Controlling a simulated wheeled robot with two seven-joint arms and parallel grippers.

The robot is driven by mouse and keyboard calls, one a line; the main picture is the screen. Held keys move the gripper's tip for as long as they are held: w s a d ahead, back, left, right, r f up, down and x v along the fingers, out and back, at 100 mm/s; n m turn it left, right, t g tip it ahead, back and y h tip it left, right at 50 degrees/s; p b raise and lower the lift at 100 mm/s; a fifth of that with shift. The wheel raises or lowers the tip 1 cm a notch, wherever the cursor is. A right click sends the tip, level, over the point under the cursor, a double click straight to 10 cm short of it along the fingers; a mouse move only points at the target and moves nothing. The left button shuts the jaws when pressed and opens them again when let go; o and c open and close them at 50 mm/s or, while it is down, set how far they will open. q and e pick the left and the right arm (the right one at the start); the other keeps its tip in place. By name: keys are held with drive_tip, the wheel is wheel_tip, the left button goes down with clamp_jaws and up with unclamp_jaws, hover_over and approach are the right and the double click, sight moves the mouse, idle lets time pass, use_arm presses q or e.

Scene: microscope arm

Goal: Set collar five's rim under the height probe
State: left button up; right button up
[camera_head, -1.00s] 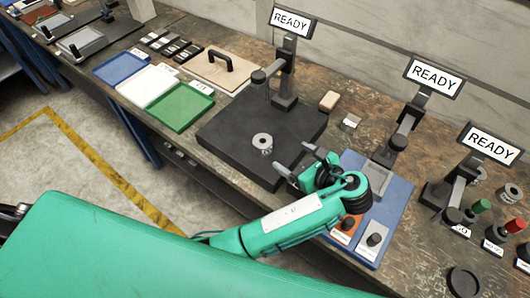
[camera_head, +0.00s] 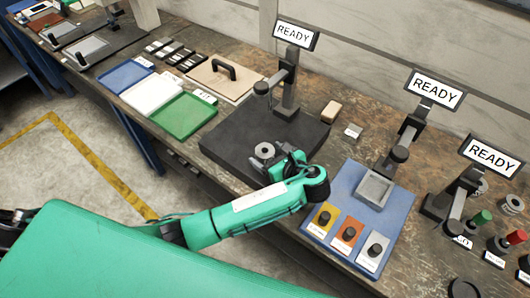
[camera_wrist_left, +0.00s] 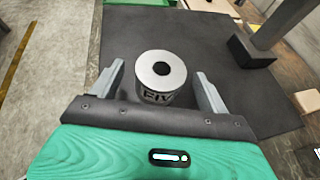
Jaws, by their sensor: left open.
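Collar five (camera_head: 264,150) is a small silver ring with a centre hole, standing on the dark granite plate (camera_head: 225,149). In the left wrist view the collar (camera_wrist_left: 160,76) shows dark lettering on its side, partly readable as "FIV". My left gripper (camera_wrist_left: 160,88) is open, with one finger on each side of the collar and gaps between. In the head view my left gripper (camera_head: 278,166) is at the collar's near right side. The height probe (camera_head: 262,88) hangs from an arm on a post behind the collar, under a READY screen (camera_head: 297,34). My right gripper is out of view.
Blue, white and green trays (camera_head: 184,116) lie left. A tan block (camera_head: 331,109) sits behind the plate.

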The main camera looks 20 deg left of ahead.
use_arm(q)
drive_tip(key=shift+x, duration=1.1)
drive_tip(key=c, duration=1.5)
drive_tip(key=shift+r, duration=0.1)
clamp_jaws()
